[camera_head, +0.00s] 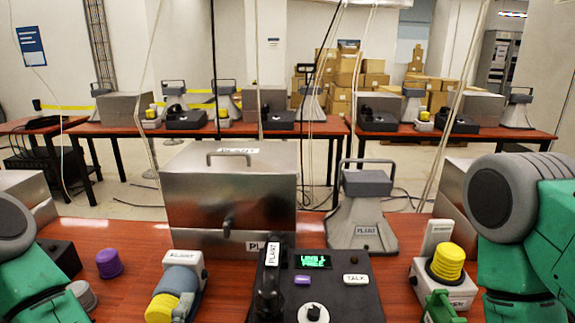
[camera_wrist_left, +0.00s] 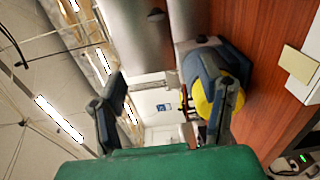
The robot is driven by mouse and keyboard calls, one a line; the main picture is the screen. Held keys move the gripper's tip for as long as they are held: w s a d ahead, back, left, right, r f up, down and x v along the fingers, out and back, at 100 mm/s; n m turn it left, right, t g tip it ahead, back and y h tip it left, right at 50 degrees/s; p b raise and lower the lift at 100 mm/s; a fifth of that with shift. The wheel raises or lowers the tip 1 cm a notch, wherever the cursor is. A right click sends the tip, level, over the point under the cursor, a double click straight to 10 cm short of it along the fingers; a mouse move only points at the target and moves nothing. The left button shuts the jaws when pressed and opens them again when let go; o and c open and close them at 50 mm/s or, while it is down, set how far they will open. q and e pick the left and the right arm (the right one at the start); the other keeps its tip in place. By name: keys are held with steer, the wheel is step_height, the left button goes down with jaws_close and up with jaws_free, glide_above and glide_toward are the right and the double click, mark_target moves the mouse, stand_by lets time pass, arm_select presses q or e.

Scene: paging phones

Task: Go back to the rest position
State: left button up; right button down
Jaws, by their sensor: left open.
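The paging phone (camera_head: 345,295) is a black base at the bottom centre of the head view, with a lit green screen and a TALK label. Its black handset (camera_head: 268,285), labelled PLANT, lies along the base's left side. My left gripper (camera_wrist_left: 172,97) shows in the left wrist view with its fingers apart and nothing visible between the tips. A blue-grey device with a yellow part (camera_wrist_left: 206,65) is partly behind its right finger. My left gripper is out of the head view. A green piece of my right gripper (camera_head: 440,306) shows at lower right; its fingers cannot be made out.
A steel box (camera_head: 230,195) and a grey stand (camera_head: 365,210) are behind the phone. A yellow-and-blue device (camera_head: 175,285) and purple knob (camera_head: 109,263) are left of it; a yellow-knobbed unit (camera_head: 446,270) is right. More tables (camera_head: 340,128) and cartons (camera_head: 340,85) are farther back.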

arm_select(q)
steer(key=s+d+f+m+g+h, duration=0.2)
steer(key=s+f+m+g+h, duration=0.2)
steer(key=s+f+m+g, duration=0.6)
steer(key=s+a+f+m+g+y, duration=0.2)
steer(key=s+a+f+m+g, duration=0.1)
steer(key=s+a, duration=0.3)
steer(key=s+a+f+m+g+y, duration=0.2)
steer(key=s+a+f+m+g, duration=0.2)
steer(key=s, duration=0.5)
step_height(320, 180, down, 2)
steer(key=shift+s+a+f+m+y, duration=0.1)
steer(key=shift+s+a+m+y, duration=0.2)
steer(key=shift+a+m, duration=0.6)
steer(key=shift+a, duration=0.2)
